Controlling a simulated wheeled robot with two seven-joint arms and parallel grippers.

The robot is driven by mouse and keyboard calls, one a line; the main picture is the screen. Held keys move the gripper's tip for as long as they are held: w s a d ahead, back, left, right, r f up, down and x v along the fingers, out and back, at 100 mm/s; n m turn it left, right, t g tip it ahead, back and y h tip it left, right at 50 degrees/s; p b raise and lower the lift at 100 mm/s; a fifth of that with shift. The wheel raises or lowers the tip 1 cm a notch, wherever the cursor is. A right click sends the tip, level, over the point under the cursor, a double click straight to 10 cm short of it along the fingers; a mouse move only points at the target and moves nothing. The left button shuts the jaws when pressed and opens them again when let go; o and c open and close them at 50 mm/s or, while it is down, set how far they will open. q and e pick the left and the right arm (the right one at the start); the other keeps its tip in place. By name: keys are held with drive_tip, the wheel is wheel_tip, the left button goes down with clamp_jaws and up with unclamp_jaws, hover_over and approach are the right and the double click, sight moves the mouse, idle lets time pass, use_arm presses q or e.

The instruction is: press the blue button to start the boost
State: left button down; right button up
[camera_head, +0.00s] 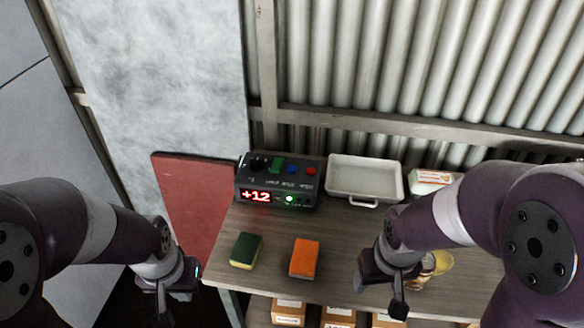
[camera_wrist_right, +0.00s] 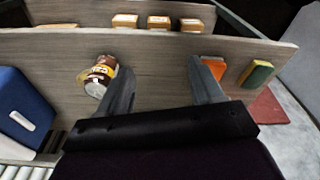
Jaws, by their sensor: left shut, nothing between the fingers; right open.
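A black control box (camera_head: 277,186) stands at the back left of the wooden bench in the head view. Its top has a green switch (camera_head: 277,164), a blue button (camera_head: 292,169) and a red button (camera_head: 311,171). Its front has a red display reading +12 and a lit green light (camera_head: 290,198). My left gripper (camera_head: 168,290) is shut and empty, beyond the bench's left edge and apart from the box. My right gripper (camera_head: 385,282) is over the bench's front right part, away from the box. In the right wrist view its fingers (camera_wrist_right: 160,85) are spread with nothing held.
A green and yellow sponge (camera_head: 245,251) and an orange sponge (camera_head: 304,258) lie in front of the box. A white tray (camera_head: 365,180) stands right of it. A jar (camera_wrist_right: 98,78) is close to my right gripper. Small boxes (camera_head: 289,312) sit below the bench top.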

clamp_jaws()
idle(1.5)
